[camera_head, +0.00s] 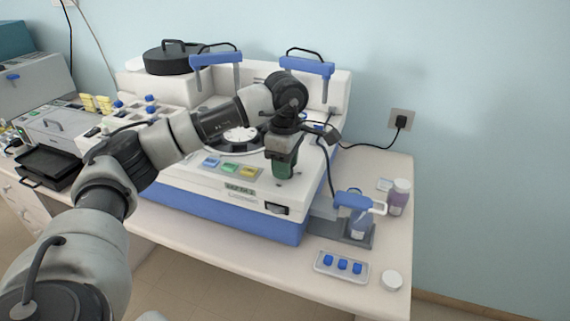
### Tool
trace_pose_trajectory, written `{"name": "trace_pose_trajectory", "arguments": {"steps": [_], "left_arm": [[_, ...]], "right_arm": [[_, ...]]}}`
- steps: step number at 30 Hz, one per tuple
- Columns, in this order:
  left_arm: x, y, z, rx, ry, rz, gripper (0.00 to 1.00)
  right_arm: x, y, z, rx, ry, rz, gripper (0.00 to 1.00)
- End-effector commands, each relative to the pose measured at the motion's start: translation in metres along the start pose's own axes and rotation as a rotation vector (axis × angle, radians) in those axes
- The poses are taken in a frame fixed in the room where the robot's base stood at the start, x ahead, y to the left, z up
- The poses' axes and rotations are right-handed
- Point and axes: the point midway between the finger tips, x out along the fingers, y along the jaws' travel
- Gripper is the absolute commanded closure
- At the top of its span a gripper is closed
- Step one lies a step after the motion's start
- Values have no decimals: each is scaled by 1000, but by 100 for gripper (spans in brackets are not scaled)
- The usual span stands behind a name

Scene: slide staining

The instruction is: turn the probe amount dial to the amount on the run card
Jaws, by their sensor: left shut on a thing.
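The staining machine (225,205) is white with a blue base and stands in the middle of the bench. My left arm comes in from the lower left and reaches over it. My left gripper (284,172) points down at the right front part of the machine's top and is shut at the panel surface. The probe amount dial is hidden behind its dark green fingers, so its setting cannot be read. I cannot make out a run card. My right gripper is not in view.
Blue, green and yellow buttons (230,167) lie left of the gripper. A blue-topped bottle (358,222) stands in a grey holder at the right, beside a purple jar (398,198). A tray with blue pieces (341,267) and a white lid (391,281) lie in front.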

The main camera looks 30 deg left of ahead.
Motion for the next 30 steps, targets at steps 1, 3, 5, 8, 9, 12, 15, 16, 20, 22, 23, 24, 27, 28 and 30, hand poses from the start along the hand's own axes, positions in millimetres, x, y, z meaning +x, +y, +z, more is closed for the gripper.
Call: {"name": "trace_pose_trajectory", "arguments": {"steps": [1, 3, 5, 8, 9, 12, 15, 16, 20, 22, 23, 24, 27, 28, 30], "left_arm": [[-3, 1, 0, -1, -4, 7, 86], [-3, 1, 0, -2, -4, 7, 86], [-3, 1, 0, -2, -4, 7, 86], [-3, 1, 0, -2, -4, 7, 51], [-2, 1, 0, -2, -3, 6, 44], [-2, 1, 0, -2, -2, 4, 37], [-1, 0, 0, -2, -2, 3, 37], [-1, 0, 0, -2, -1, 3, 37], [-2, 0, 0, -2, -2, 3, 37], [-7, 1, 0, -2, -2, 4, 37], [-10, 1, 0, -2, -2, 4, 37], [-16, 1, 0, -2, -3, 5, 37], [-35, 1, 1, -2, -4, 8, 37], [-42, 1, 1, -1, -4, 7, 37], [-57, 1, 1, -1, -4, 8, 37]], "right_arm": [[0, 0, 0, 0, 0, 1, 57], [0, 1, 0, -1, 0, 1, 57], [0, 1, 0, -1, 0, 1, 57], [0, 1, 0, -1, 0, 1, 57], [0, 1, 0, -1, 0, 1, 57], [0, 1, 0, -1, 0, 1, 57], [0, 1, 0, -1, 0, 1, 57], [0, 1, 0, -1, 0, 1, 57], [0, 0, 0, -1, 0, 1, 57], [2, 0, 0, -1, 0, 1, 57], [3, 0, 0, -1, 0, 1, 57], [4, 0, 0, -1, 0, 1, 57], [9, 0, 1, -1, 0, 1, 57], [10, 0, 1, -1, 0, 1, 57], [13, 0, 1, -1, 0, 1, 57]]}}
